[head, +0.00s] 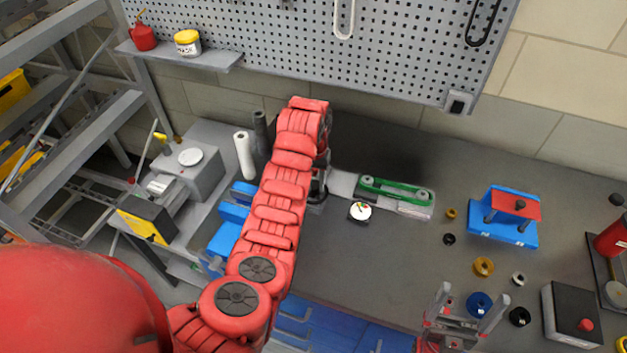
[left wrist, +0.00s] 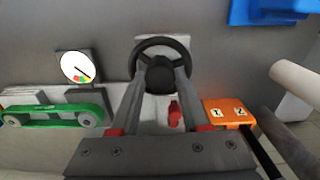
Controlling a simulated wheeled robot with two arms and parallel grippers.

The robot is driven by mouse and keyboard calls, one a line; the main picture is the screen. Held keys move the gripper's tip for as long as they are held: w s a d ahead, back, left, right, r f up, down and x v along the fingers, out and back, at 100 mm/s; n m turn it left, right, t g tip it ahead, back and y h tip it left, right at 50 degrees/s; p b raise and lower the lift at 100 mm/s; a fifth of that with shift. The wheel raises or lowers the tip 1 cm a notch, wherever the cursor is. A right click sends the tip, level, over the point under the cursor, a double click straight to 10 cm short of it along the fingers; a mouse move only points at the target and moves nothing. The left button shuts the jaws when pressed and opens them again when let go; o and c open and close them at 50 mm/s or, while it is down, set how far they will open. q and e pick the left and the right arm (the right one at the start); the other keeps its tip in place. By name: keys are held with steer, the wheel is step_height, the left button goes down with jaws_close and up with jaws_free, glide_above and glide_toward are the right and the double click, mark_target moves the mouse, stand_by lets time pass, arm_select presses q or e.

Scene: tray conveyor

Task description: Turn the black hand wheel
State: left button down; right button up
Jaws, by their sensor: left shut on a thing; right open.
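The black hand wheel (left wrist: 160,66) is in the middle of the left wrist view, on a pale mount, with a round hub and a thin rim. My left gripper (left wrist: 164,82) reaches it from below in that view. Its two fingers are shut on the wheel at the hub. In the head view my red left arm covers most of the wheel and gripper; only a dark part shows beside the arm. My right gripper (head: 473,296) is open and empty over the front right of the bench, apart from the wheel.
A dial gauge (head: 360,211) and a green belt drive (head: 397,190) stand right of the wheel in the head view. A blue stand with a red plate (head: 515,205), several rings and a black box with a red button (head: 572,316) lie further right.

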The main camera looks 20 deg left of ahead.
mark_target(314, 185)
arm_select(q)
steer(key=m, duration=0.4)
steer(key=shift+m, duration=1.6)
steer(key=shift+c, duration=1.9)
jaws_free()
steer(key=shift+p, duration=0.3)
step_height(314, 185, up, 7)
steer(key=p, duration=0.4)
steer(key=shift+d+f+p, duration=0.1)
steer(key=shift+f+p, duration=0.05)
steer(key=shift+p, duration=0.2)
step_height(314, 185, up, 11)
steer(key=shift+f, duration=0.15)
